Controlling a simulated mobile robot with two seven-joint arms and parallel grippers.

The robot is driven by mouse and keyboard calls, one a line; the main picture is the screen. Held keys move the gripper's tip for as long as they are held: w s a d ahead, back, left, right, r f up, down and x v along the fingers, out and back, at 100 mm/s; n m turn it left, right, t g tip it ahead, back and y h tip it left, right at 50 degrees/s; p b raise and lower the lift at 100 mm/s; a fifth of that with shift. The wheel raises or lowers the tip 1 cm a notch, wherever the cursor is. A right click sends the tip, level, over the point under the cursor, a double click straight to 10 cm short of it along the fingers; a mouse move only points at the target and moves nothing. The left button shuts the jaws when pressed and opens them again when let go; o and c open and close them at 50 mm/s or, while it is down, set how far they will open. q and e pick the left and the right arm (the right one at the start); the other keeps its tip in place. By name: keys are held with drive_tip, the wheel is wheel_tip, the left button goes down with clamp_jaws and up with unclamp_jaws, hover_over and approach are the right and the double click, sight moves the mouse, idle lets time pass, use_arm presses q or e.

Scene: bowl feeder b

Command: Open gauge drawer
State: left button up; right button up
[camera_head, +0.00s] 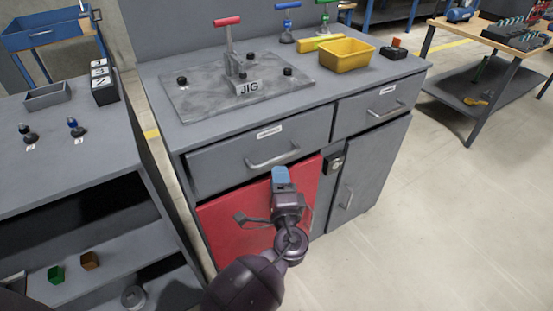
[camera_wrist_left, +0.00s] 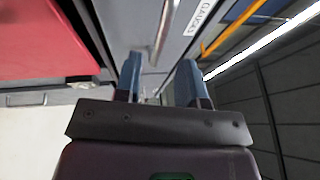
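The gauge drawer (camera_head: 225,161) is the wide grey drawer under the jig, and it looks closed. Its label reads GAUGES, as far as I can tell, in the left wrist view (camera_wrist_left: 200,15). Its metal bar handle (camera_head: 272,159) also shows in the left wrist view (camera_wrist_left: 162,32), lying ahead of the gap between the fingers. My left gripper (camera_head: 280,172) is just in front of and slightly below the handle. In the left wrist view (camera_wrist_left: 160,75) its blue fingers are apart and hold nothing. Whether they straddle the bar is unclear. My right gripper is not in view.
A red door (camera_head: 232,226) lies below the drawer, behind my left arm. A second, narrower drawer (camera_head: 366,110) is to the right, above a grey door (camera_head: 365,175). The jig plate (camera_head: 200,97) and a yellow bin (camera_head: 347,57) stand on top. Open floor lies at the right.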

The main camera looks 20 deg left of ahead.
sight(276, 158)
use_arm(q)
drive_tip(key=shift+x, duration=3.05)
drive_tip(key=shift+c, duration=0.5)
clamp_jaws()
